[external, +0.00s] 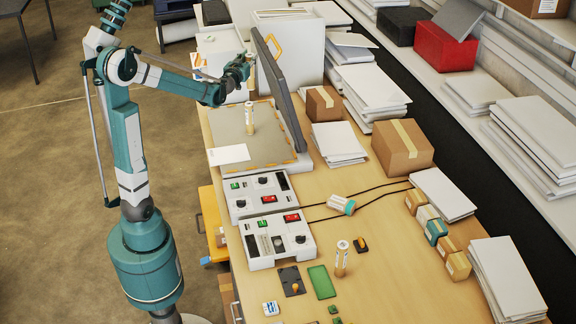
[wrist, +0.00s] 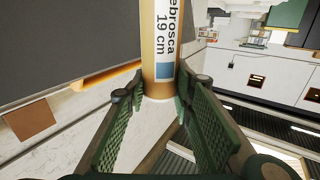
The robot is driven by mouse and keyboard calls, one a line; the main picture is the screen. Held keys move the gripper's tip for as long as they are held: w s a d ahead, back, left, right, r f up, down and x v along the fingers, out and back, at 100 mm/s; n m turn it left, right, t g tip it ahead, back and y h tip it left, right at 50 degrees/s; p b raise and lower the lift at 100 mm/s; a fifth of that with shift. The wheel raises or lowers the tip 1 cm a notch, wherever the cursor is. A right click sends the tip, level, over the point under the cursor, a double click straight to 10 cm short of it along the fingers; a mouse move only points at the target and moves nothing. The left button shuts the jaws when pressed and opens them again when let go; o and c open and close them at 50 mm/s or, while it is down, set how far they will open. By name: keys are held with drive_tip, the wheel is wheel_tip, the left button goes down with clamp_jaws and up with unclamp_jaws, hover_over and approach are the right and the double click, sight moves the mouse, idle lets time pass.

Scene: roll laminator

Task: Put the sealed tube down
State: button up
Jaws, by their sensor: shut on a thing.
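A tan tube (wrist: 160,70) with a white and blue label reading "ebrosca 19 cm" is between the green ribbed fingers of my gripper (wrist: 158,98) in the wrist view. In the external view my gripper (external: 244,70) is shut on this tube (external: 251,76), raised above the laminator bed beside its open dark lid. Whether its ends are sealed cannot be told. A similar tube (external: 249,118) stands upright on the laminator bed (external: 229,142), below my gripper. Another similar tube (external: 342,258) stands upright on the table's front part.
The open dark lid (external: 279,88) stands close to the right of my gripper. Two control boxes (external: 264,238) are in front of the bed. A white sheet (external: 229,154) lies at the bed's front left. Cardboard boxes (external: 402,146) and paper stacks line the right. Bare table (external: 345,190) shows mid-right.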

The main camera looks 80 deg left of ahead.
drive_tip(key=w+a+f+n+g+y+b, duration=0.1)
drive_tip(key=a+f+b, duration=0.15)
drive_tip(key=a, duration=0.35)
drive_tip(key=a+f+g+b, duration=0.1)
drive_tip(key=a+f, duration=0.3)
drive_tip(key=a, duration=0.2)
drive_tip(key=s+a+f+t+b, duration=0.1)
drive_tip(key=s+a+f, duration=0.1)
drive_tip(key=f, duration=0.3)
drive_tip(key=s+a+f+m+t+h+b, duration=0.1)
drive_tip(key=s+a+f, duration=0.1)
drive_tip(key=a+f, duration=0.2)
wheel_tip(320, 180, down, 2)
drive_tip(key=shift+s+a+f+t, duration=0.1)
drive_tip(key=shift+s+a+t, duration=0.1)
drive_tip(key=shift+s+t, duration=0.1)
drive_tip(key=shift+s+f+m+t+h, duration=0.3)
drive_tip(key=shift+s+f+m, duration=0.05)
drive_tip(key=shift+f+m, duration=0.05)
drive_tip(key=shift+s+d+f+m+t+h+b, duration=0.25)
drive_tip(key=shift+s+f+m+t+h, duration=0.15)
drive_tip(key=shift+s+f, duration=0.2)
drive_tip(key=shift+s+d+f+m+t+h+b, duration=0.25)
drive_tip(key=shift+s+f+t, duration=0.2)
drive_tip(key=shift+s, duration=0.3)
drive_tip(key=shift+s+d+f+m+t+h+b, duration=0.2)
drive_tip(key=shift+s+f+m+t+h, duration=0.15)
drive_tip(key=shift+s+f, duration=0.25)
